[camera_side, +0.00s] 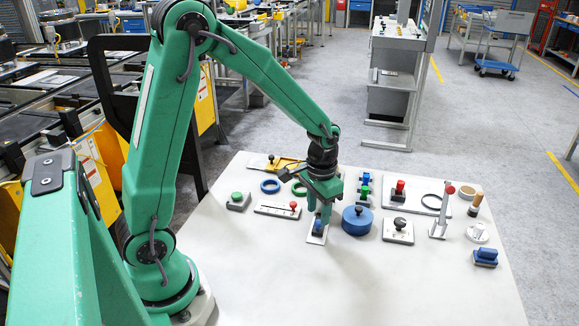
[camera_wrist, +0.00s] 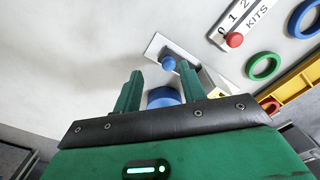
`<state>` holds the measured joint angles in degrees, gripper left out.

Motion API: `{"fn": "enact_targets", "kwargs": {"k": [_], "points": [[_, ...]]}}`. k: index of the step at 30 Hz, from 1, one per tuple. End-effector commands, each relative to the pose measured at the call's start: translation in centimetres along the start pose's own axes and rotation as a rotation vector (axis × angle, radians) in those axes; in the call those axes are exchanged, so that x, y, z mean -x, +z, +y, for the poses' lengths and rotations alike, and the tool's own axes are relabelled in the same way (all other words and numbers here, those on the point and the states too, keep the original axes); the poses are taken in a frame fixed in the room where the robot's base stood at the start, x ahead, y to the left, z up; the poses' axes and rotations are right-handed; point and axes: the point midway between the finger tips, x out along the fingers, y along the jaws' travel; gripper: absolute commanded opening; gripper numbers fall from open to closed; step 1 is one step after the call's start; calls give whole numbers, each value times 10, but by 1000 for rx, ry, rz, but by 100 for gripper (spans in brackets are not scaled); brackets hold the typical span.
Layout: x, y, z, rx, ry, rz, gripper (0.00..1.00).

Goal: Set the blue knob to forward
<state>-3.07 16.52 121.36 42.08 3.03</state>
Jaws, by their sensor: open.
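The blue knob (camera_side: 318,226) is on a small white plate (camera_side: 316,239) that lies on the white table. In the wrist view a round blue end (camera_wrist: 168,62) shows on the plate just past my fingertips. A larger blue part (camera_wrist: 163,97) shows between my fingers, partly hidden by the black edge of my gripper. The knob's setting and any plate markings are not readable.
A large blue disc (camera_side: 357,220) stands close on the right. A plate with a black knob (camera_side: 398,228) is beyond it. A red-knobbed slider plate (camera_side: 278,208) and a green-button box (camera_side: 238,201) are on the left. The front of the table is clear.

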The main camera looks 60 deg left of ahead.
Motion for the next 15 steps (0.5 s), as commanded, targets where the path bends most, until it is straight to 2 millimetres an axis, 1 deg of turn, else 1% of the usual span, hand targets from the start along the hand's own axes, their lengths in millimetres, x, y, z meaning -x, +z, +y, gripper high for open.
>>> {"fn": "enact_targets", "kwargs": {"k": [3, 10, 15], "points": [[16, -1, 0, 0, 0, 4, 41], [38, 0, 0, -1, 0, 3, 41], [39, -16, -9, 28, 0, -1, 41]]}}
